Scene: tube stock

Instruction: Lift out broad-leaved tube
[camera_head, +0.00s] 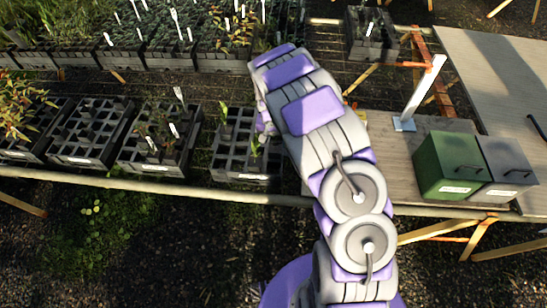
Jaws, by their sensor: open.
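A black tube tray (222,170) stands on the bench left of my arm, most of its cells empty. A small green plant (223,114) stands in its back left part. Another plant with broader green leaves (256,146) stands at its right side, close to my arm; I cannot tell for certain which is the broad-leaved tube. My gripper (264,124) is open and points down over the right side of this tray. My arm hides most of it, so its fingertips and any contact with the plant are not clear.
More plant trays (93,130) stand to the left and along the back. At right are a green box (447,165), a grey box (505,168) and a white post (423,92) on a wooden board. A rail (150,186) runs along the bench front.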

